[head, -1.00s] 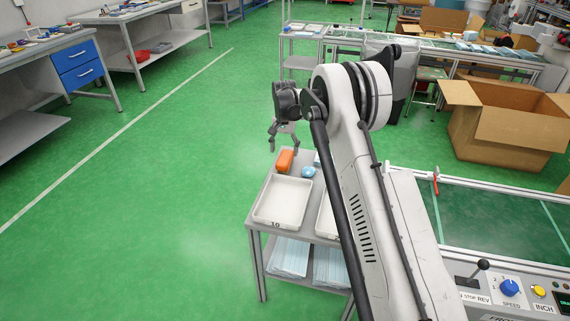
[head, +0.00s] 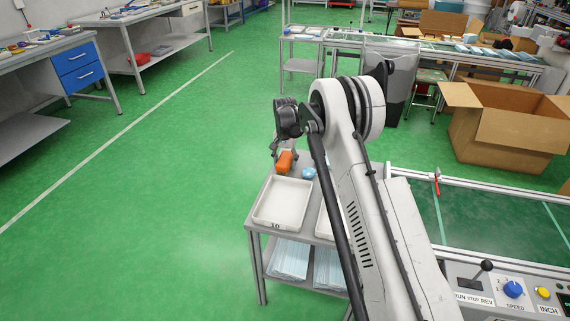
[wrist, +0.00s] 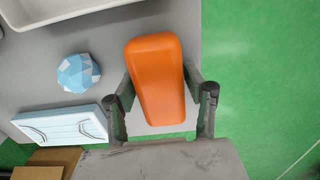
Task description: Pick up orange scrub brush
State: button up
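The orange scrub brush (head: 285,160) lies near the far left corner of the cart top. In the wrist view the brush (wrist: 158,80) is long and rounded, between the two fingers of my gripper (wrist: 158,88). The fingers are spread, one along each long side of the brush. They look close to it; whether either touches cannot be told. In the head view my gripper (head: 284,152) is low over the brush, pointing down. The brush's underside is hidden.
A blue faceted ball (wrist: 78,73) and a pale blue mask pack (wrist: 62,125) lie left of the brush in the wrist view. A white tray (head: 283,203) stands nearer on the cart. The cart edge (wrist: 192,20) is just right of the brush.

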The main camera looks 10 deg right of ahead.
aim_at(285, 157)
jog(key=c, duration=0.8)
jog(key=shift+r, duration=0.15)
jog(key=shift+r, duration=0.25)
notch_tip(285, 157, up, 3)
jog(key=shift+r+p, duration=0.15)
jog(key=shift+p, duration=0.4)
jog(key=s+a+r, duration=0.1)
jog(key=s+r, duration=0.1)
jog(key=s, duration=0.1)
jog(key=s+a+r+p, duration=0.1)
jog(key=s+r, duration=0.1)
jog(key=s, duration=0.2)
jog(key=s+a+r, duration=0.1)
jog(key=s+r, duration=0.2)
jog(key=s, duration=0.1)
jog(key=shift+a+p, duration=0.35)
jog(key=shift+a, duration=0.05)
